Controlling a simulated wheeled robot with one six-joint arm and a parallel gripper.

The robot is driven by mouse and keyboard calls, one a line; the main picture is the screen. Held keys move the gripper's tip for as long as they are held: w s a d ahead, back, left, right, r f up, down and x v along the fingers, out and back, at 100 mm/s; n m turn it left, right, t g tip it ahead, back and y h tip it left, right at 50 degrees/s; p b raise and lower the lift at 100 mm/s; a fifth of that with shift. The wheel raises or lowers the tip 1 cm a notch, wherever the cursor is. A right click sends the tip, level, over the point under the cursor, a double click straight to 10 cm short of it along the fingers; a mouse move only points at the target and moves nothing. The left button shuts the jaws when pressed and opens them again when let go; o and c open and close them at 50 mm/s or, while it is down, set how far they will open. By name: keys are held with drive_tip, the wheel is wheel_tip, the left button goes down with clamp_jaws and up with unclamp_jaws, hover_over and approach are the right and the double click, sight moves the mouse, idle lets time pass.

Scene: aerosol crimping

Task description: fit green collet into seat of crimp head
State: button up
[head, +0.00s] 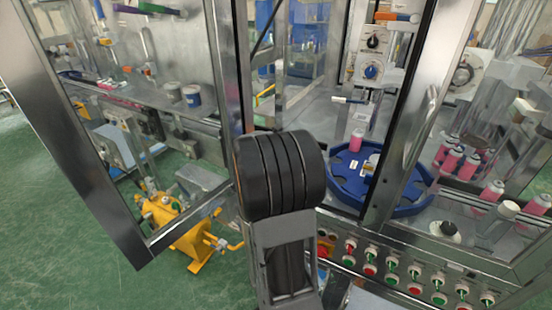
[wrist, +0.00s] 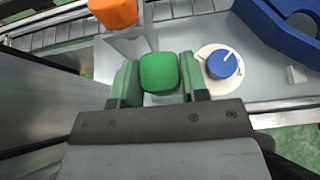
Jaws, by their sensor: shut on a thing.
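The green collet (wrist: 158,72) is a rounded green block in the wrist view. My gripper (wrist: 157,80) has green finger pads on both sides of it and is shut on it. Grey metal surface shows behind the held collet. In the head view the gripper and collet are not visible; my own dark arm fills the middle. I cannot identify the crimp head or its seat with certainty in either view.
An orange block (wrist: 113,12) on a grey stand is ahead-left of the collet, and a blue knob (wrist: 222,63) on a pale disc is to its right. The head view shows a blue star wheel (head: 338,184), metal door frames (head: 105,165) and pink cans (head: 451,158).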

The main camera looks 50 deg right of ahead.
drive_tip(key=shift+f+b, duration=1.5)
drive_tip(key=shift+b, duration=0.15)
idle(0.4)
drive_tip(key=o, duration=1.1)
drive_tip(key=v, duration=1.4)
drive_tip(key=shift+p, duration=0.45)
drive_tip(key=shift+f, duration=0.1)
